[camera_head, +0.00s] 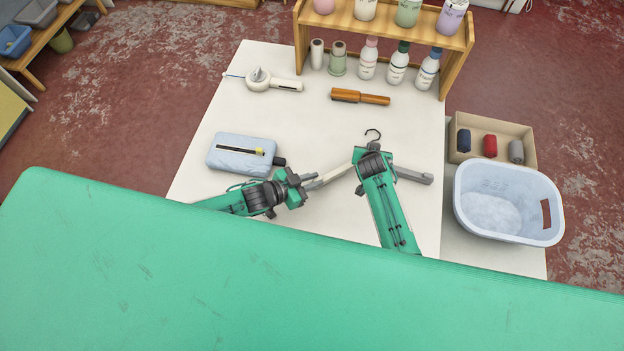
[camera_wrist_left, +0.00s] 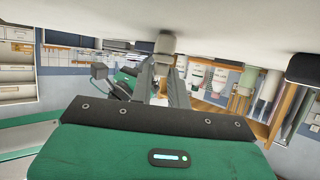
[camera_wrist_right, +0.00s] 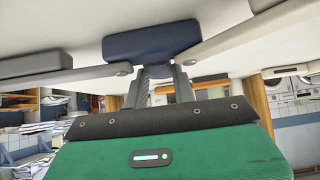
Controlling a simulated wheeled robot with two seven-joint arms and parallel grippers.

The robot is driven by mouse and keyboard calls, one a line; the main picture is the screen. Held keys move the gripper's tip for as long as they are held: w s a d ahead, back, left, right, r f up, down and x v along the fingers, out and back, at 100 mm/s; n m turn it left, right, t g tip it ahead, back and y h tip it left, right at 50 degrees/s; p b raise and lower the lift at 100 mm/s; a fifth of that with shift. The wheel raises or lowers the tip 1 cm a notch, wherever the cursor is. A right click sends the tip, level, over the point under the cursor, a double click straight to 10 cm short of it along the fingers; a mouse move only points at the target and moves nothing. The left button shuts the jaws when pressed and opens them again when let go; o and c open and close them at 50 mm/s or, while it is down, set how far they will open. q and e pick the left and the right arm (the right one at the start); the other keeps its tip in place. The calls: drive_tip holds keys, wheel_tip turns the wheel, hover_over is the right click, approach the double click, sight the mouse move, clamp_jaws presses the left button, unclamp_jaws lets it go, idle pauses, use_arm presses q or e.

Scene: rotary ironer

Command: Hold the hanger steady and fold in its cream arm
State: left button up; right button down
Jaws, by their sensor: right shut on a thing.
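The hanger lies on the white table. Its dark hook (camera_head: 373,135) points away from me, its cream arm (camera_head: 334,177) reaches out to the left and its grey arm (camera_head: 415,176) to the right. My right gripper (camera_head: 369,151) is shut on the hanger's dark blue middle block (camera_wrist_right: 150,40), mostly hidden from the head view. My left gripper (camera_head: 306,183) is at the outer end of the cream arm. In the left wrist view, the cream arm's end (camera_wrist_left: 165,43) shows just beyond the fingertips. The finger gap and contact are unclear.
A wooden shelf (camera_head: 450,78) with bottles stands at the back. A blue basket (camera_head: 478,224) is right; clear table surrounds the hook.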

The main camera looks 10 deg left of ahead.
use_arm(q)
clamp_jaws()
drive_tip(key=shift+s+d+r+n+t+y, duration=0.1)
drive_tip(key=shift+s+d+n+t+y, duration=0.3)
drive_tip(key=shift+s+d+n, duration=0.25)
drive_tip(key=shift+s+d+r+n+t+y, duration=0.1)
drive_tip(key=shift+s+d+n+t+y, duration=0.3)
drive_tip(key=shift+d, duration=0.45)
drive_tip(key=shift+s+d+n+t+y, duration=0.35)
drive_tip(key=shift+d+n+y, duration=0.25)
drive_tip(key=shift+d+y, duration=0.05)
drive_tip(key=shift+s+d+n+t+y, duration=0.35)
drive_tip(key=shift+d+n+y, duration=0.25)
drive_tip(key=shift+d, duration=0.1)
drive_tip(key=shift+s+d+n+t+y, duration=0.35)
drive_tip(key=shift+d+n+y, duration=0.2)
drive_tip(key=shift+d+y, duration=0.1)
drive_tip(key=o, duration=0.5)
unclamp_jaws()
drive_tip(key=shift+f, duration=0.1)
drive_tip(key=shift+s+a, duration=0.1)
